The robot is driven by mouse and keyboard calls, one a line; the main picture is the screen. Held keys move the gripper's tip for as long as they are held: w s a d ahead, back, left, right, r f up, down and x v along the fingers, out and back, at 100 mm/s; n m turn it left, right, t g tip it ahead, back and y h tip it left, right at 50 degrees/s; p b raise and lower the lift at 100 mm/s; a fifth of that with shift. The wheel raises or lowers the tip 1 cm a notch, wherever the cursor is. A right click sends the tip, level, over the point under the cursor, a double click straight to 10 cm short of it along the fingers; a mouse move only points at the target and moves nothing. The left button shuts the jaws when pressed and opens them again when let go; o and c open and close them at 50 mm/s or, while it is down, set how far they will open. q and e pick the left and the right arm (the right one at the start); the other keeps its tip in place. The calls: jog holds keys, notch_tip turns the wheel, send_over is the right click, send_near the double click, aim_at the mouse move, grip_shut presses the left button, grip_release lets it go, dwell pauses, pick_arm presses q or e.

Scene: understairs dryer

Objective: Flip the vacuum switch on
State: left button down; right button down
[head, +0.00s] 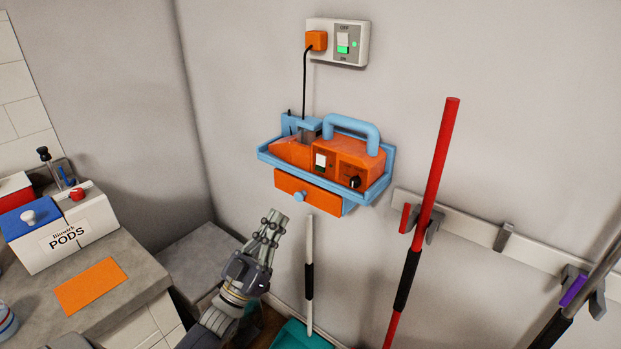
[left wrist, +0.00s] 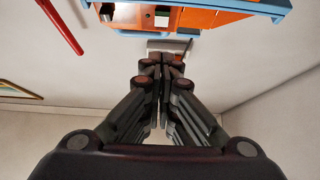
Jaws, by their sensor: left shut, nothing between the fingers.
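An orange vacuum (head: 350,156) with a blue handle sits in a light-blue wall tray (head: 268,160). Its front carries a vacuum switch (head: 321,161), a white rocker with a dark green lower part, and a black knob (head: 354,183) to the right. In the left wrist view the vacuum's orange body (left wrist: 197,19) and the switch (left wrist: 162,17) show at the top edge. My left gripper (head: 272,219) is shut and empty, below and left of the tray, apart from it. It also shows in the left wrist view (left wrist: 161,62). My right gripper is out of view.
A wall socket (head: 361,48) above has an orange plug (head: 316,40) and a green-lit switch. An orange drawer (head: 305,190) hangs under the tray. A red pole (head: 436,165) stands right. A counter (head: 135,265) with a pods box (head: 70,240) is left.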

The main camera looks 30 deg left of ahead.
pick_arm(q)
jog(key=p, duration=0.2)
send_near(320, 159)
notch_tip(320, 159, up, 4)
jog(key=shift+w+d+f+b, duration=0.1)
jog(key=shift+w+f+b, duration=0.15)
jog(key=shift+w+b, duration=0.55)
jog(key=shift+w+d+f+b, duration=0.2)
jog(key=shift+w+b, duration=0.35)
jog(key=shift+w, duration=0.35)
jog(key=shift+w+a+f, duration=0.1)
